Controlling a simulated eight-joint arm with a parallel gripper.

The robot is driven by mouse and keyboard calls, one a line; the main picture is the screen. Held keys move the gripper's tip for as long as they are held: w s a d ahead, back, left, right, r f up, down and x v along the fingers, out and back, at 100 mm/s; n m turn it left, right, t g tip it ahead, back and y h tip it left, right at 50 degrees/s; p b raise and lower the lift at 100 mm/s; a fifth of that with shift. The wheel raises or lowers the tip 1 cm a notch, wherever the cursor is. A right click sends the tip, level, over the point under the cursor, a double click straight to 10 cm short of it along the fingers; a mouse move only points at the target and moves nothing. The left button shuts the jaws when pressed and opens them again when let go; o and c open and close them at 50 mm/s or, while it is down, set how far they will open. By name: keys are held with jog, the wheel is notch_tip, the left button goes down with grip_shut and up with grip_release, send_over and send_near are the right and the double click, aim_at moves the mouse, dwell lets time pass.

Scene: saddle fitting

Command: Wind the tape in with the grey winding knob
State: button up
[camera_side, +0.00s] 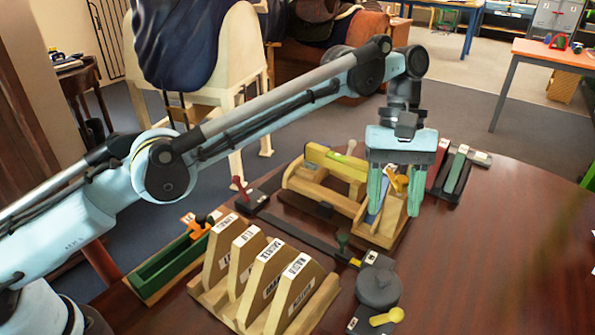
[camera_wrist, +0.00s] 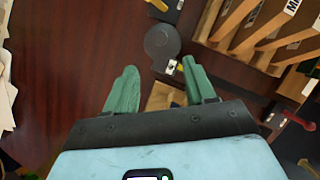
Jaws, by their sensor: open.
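The tape device is a dark grey round case with a smaller raised grey knob (camera_side: 381,279) on top, standing on the table right of the labelled wooden rack. In the wrist view the round grey part (camera_wrist: 162,40) lies ahead of and between my fingertips. A dark flat strip (camera_side: 305,236), which looks like the tape, runs from near the case toward the back left. My gripper (camera_side: 395,205) is open and empty, its green fingers pointing down, above and behind the case and apart from it. It also shows in the wrist view (camera_wrist: 160,78).
A wooden frame (camera_side: 320,183) stands behind and left of my gripper. The labelled wooden rack (camera_side: 262,275) is left of the case. A red lever (camera_side: 240,186) stands at back left. The table's right side is clear.

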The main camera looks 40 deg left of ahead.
jog(key=w+a+r+m+t, duration=0.2)
jog(key=a+r+t, duration=0.2)
jog(key=a+r, duration=0.5)
jog(key=s+a+f+t, duration=0.1)
jog(key=s+a, duration=0.2)
jog(key=a, duration=0.3)
jog(key=s+a+m+t, duration=0.1)
jog(key=s+a+t, duration=0.1)
jog(key=a, duration=0.4)
jog(key=shift+s+a+f+m, duration=0.2)
jog(key=shift+s+f+m, duration=0.15)
jog(key=shift+s, duration=0.55)
jog(key=m+t, duration=0.1)
jog(key=m, duration=0.6)
send_near(383, 275)
jog(key=x, duration=0.8)
jog(key=shift+d, duration=0.1)
